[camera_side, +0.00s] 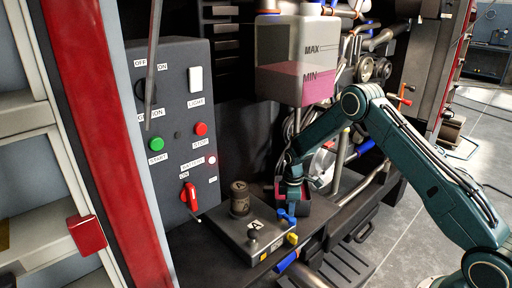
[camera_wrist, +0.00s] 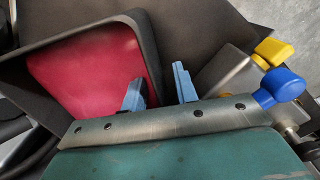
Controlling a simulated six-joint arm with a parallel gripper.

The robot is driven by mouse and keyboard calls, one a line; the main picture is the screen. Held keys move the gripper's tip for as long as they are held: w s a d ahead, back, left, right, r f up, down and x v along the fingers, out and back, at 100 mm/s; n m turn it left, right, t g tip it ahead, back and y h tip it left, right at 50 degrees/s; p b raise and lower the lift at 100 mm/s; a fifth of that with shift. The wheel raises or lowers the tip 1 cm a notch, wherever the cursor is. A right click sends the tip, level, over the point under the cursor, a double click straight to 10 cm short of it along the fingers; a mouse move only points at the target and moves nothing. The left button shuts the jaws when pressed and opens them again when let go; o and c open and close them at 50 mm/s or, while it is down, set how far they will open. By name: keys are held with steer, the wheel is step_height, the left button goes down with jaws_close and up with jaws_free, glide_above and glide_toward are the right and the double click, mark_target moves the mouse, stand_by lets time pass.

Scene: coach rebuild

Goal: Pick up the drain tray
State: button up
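The drain tray (camera_wrist: 147,45) is a dark, square-sided tray with a red inside, at the upper left of the wrist view. In the side view the tray (camera_side: 306,205) sits low beside the grey battery box, partly hidden by my gripper (camera_side: 292,196). In the wrist view my gripper (camera_wrist: 158,78) has its two blue fingers apart. The left finger is over the red inside and the right finger is outside the right wall, so they straddle that wall. A gap shows between them; contact with the wall cannot be told.
A grey box (camera_side: 243,238) with blue and yellow caps stands close by; its yellow knob (camera_wrist: 273,52) and blue knob (camera_wrist: 283,85) are right of my fingers. A reservoir (camera_side: 296,60) with pink fluid hangs above. A control panel (camera_side: 178,130) stands left.

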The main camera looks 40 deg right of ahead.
jaws_close()
stand_by(1.1)
steer(key=shift+w+r, duration=0.1)
